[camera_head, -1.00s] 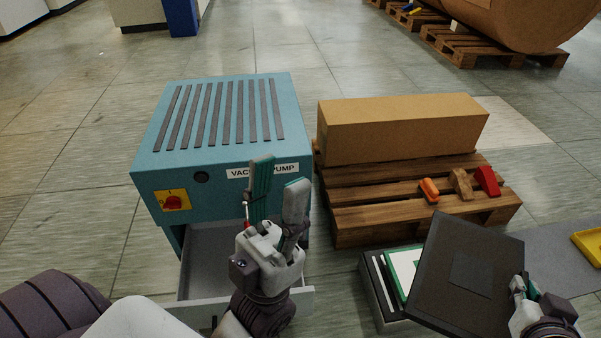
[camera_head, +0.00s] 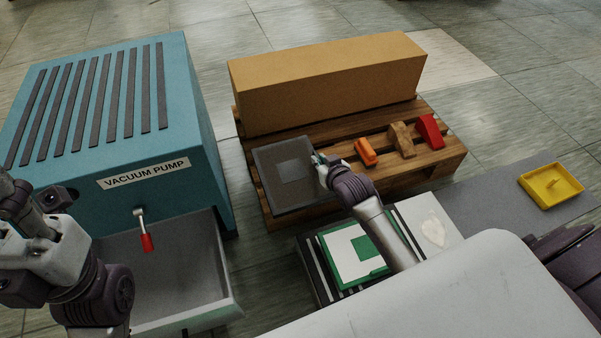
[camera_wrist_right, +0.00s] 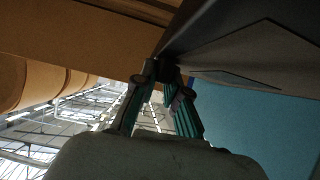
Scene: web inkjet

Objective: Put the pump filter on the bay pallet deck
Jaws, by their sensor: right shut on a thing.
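The pump filter, a thin dark grey square panel with a lighter square in its middle (camera_head: 275,183), is over the front left of the bay pallet deck (camera_head: 343,162). It looks nearly flat; whether it touches the boards is unclear. My right gripper (camera_head: 318,164) is shut on its right edge. In the right wrist view, the fingers (camera_wrist_right: 165,88) meet at the edge of the dark panel (camera_wrist_right: 250,58). My left gripper (camera_head: 22,198) is beside the vacuum pump, partly cut off by the picture's left edge; its finger opening is unclear.
A long cardboard box (camera_head: 325,88) fills the pallet's back. Orange (camera_head: 365,151), brown (camera_head: 402,139) and red (camera_head: 430,131) pieces lie right of the filter. The teal pump (camera_head: 110,130) has its grey drawer (camera_head: 180,285) open. A green-and-white board (camera_head: 350,258) and yellow tray (camera_head: 550,187) are in front.

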